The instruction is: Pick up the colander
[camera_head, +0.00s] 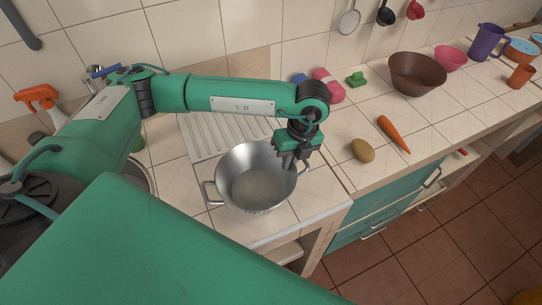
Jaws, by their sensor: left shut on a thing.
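The metal colander (255,178) sits upright at the front of the tiled counter, with a loop handle on its left side. My left gripper (291,161) comes down from above at the colander's right side, its fingers shut on the rim there. The right-hand handle is mostly hidden by the gripper. The colander looks empty. My right gripper is not in view.
A potato (362,151) and a carrot (394,134) lie on the counter to the right. A brown bowl (418,73) and a purple jug (487,42) stand farther back. A ribbed drainboard (219,130) lies behind the colander.

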